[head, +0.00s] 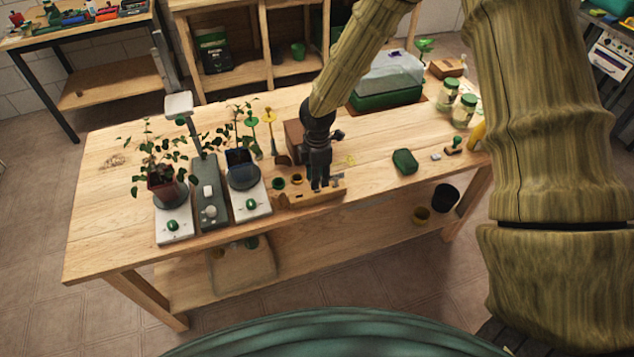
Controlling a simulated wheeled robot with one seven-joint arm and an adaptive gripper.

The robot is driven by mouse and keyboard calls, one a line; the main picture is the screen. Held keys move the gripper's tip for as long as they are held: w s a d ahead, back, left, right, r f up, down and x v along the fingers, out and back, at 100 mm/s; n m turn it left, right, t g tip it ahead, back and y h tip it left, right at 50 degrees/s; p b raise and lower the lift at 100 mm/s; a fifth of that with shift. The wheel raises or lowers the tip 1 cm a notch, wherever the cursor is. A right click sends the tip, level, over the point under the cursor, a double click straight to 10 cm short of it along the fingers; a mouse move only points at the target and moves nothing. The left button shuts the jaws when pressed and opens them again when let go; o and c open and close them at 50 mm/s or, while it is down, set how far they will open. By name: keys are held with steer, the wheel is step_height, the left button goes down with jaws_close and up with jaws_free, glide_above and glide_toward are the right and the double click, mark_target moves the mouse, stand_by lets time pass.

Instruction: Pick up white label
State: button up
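My gripper (320,183) is dark and points down at the right part of a small wooden rack (308,201) near the table's front edge. Its fingertips are small and dark here, so I cannot tell whether they are open or shut, or whether they touch anything. No white label can be made out with certainty. A tiny pale patch shows on the rack just right of the fingertips, but it is too small to identify. A small pale block (435,157) lies farther right on the table. My gripper may hide part of the rack.
Left of the rack stand two potted plants (165,187) on white bases and a grey stand (209,205). A green-based clear box (390,75), jars (463,110) and a green object (405,161) are to the right. The wooden table (100,245) is bare at front left.

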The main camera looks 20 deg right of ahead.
steer(key=shift+f+p, duration=0.3)
steer(key=shift+f, duration=0.95)
jaws_close()
